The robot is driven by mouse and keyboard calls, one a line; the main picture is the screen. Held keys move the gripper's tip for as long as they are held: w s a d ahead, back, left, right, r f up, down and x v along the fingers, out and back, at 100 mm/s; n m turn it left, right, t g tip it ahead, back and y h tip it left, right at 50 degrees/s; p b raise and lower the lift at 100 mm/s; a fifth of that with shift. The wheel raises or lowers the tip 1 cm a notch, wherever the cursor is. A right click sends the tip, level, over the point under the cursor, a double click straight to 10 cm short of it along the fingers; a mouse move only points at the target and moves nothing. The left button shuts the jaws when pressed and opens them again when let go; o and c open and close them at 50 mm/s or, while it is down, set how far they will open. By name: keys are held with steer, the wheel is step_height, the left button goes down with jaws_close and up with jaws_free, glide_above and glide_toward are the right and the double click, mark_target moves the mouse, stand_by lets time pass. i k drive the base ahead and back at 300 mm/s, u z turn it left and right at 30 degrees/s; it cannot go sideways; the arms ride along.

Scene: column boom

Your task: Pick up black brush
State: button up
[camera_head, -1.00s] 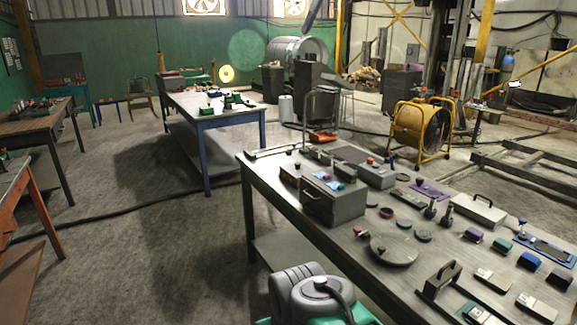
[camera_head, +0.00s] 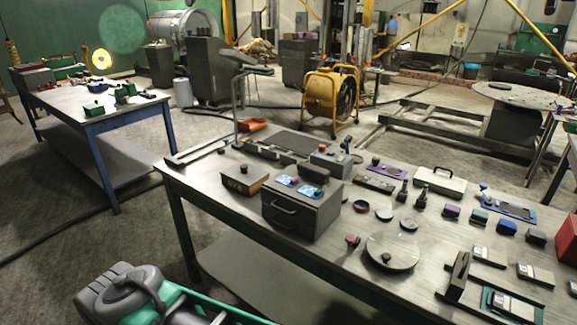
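I cannot clearly make out which thing is the black brush. A dark oblong block (camera_head: 314,172) at the back edge of the grey metal box (camera_head: 302,212) is one possible match, but it is too small to tell. Several small black items also stand on the grey workbench (camera_head: 335,258), among them two upright dark pieces (camera_head: 403,191) right of the box.
A round metal disc (camera_head: 393,252), a white case (camera_head: 440,181), a blue tray (camera_head: 508,208) and several small blocks crowd the bench. A blue-legged table (camera_head: 85,120) stands left, a yellow fan (camera_head: 331,101) behind. Open floor lies between the tables.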

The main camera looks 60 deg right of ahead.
mark_target(316, 173)
steer(key=z, duration=0.5)
steer(key=i, duration=1.15)
steer(key=z, duration=1)
steer(key=i, duration=0.25)
steer(key=z, duration=0.1)
